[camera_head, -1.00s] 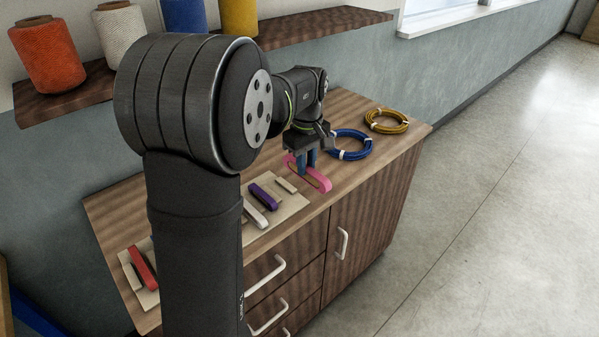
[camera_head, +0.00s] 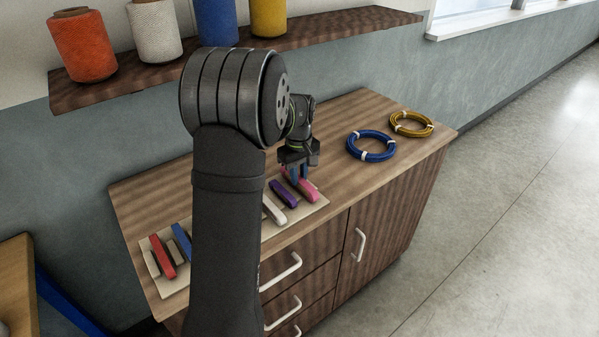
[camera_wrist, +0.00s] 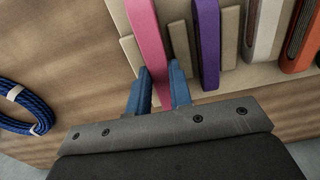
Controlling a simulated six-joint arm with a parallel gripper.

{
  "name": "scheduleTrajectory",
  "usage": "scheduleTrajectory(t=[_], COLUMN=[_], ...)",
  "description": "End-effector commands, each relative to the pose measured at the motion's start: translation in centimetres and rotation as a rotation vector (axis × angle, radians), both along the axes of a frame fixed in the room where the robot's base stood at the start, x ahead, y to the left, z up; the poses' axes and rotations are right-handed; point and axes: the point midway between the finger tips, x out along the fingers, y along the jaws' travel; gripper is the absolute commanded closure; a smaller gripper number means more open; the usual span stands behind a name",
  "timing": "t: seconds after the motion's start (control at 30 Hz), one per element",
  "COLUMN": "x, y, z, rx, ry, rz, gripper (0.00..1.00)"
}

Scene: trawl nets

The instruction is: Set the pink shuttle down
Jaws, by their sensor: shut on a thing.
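My gripper (camera_head: 298,174) is shut on the pink shuttle (camera_head: 308,190), at the right end of the beige board (camera_head: 313,209). In the wrist view the blue fingers (camera_wrist: 162,88) hold the pink shuttle (camera_wrist: 148,38) from both sides. It lies lengthwise between two pale blocks, nearly parallel to the purple shuttle (camera_wrist: 207,45). The purple shuttle also shows in the head view (camera_head: 283,194), just left of the pink one, with a pale block between them in the wrist view. Whether the pink shuttle's underside touches the board cannot be told.
A white shuttle (camera_head: 274,209), a blue one (camera_head: 182,241) and a red one (camera_head: 163,257) lie on the board. An orange one (camera_wrist: 301,40) shows in the wrist view. Blue (camera_head: 371,146) and yellow (camera_head: 411,124) coils lie at right. Spools stand on the shelf above.

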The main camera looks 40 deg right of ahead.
Motion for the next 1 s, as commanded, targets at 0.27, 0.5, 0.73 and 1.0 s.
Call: scheduleTrajectory(t=[0.27, 0.5, 0.73, 1.0], x=[0.0, 0.0, 0.0, -0.2], y=[0.0, 0.0, 0.0, -0.3], z=[-0.4, -0.4, 0.3, 5.6], rx=[0.0, 0.0, -0.001, -0.003], ry=[0.0, 0.0, -0.001, -0.003], rz=[0.0, 0.0, 0.0, 0.0], gripper=[0.75, 0.59, 0.59, 0.59])
